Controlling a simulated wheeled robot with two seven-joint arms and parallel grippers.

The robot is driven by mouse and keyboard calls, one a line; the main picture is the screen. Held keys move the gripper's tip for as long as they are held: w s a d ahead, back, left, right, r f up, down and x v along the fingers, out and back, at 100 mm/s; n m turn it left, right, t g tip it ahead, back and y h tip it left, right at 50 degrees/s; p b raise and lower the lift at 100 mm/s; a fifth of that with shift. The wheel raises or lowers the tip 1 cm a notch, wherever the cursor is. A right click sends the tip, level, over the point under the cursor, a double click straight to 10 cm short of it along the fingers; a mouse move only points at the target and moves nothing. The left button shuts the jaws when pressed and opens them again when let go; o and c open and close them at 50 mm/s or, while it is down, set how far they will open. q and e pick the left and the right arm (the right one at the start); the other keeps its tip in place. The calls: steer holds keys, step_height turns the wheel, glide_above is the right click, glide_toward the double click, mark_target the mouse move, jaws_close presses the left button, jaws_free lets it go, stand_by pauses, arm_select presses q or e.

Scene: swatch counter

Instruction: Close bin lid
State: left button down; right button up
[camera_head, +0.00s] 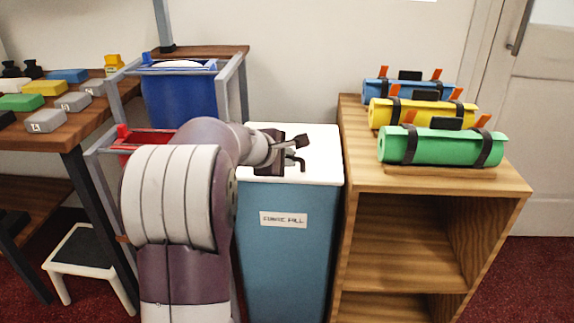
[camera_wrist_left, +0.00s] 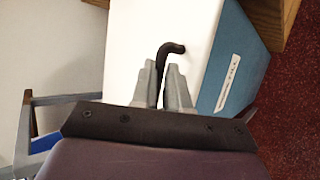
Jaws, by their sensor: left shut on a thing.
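The bin (camera_head: 285,235) is a tall blue box with a white label on its front. Its white lid (camera_head: 318,145) lies flat across the top, and it also shows in the left wrist view (camera_wrist_left: 125,60). A dark bent handle (camera_wrist_left: 172,48) stands on the lid. My left gripper (camera_head: 292,152) is over the lid, with its fingers (camera_wrist_left: 165,85) shut on the handle. Part of the lid's left side is hidden behind my left arm. My right gripper is in neither view.
A wooden shelf unit (camera_head: 435,178) with rolled green (camera_head: 440,148), yellow and blue mats stands close to the bin's right. A grey frame holding a blue bin (camera_head: 180,97) and a red one is at the left. A table (camera_head: 75,128) with small blocks and a low step stool (camera_head: 85,262) are farther left.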

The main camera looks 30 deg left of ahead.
arm_select(q)
steer(key=shift+s+d+f, duration=0.15)
steer(key=shift+f, duration=0.5)
steer(key=shift+s+d+f, duration=0.1)
steer(key=shift+s+f, duration=0.05)
steer(key=shift+f, duration=0.5)
steer(key=c, duration=1.1)
jaws_free()
steer(key=shift+s, duration=0.1)
steer(key=shift+s+r, duration=0.15)
steer(key=shift+r, duration=0.2)
steer(key=p+v, duration=0.1)
steer(key=v, duration=0.3)
steer(key=p+v, duration=0.1)
steer(key=v, duration=0.3)
steer(key=r+p+v, duration=0.1)
steer(key=p+v, duration=0.1)
steer(key=v, duration=0.2)
steer(key=shift+a+r, duration=0.15)
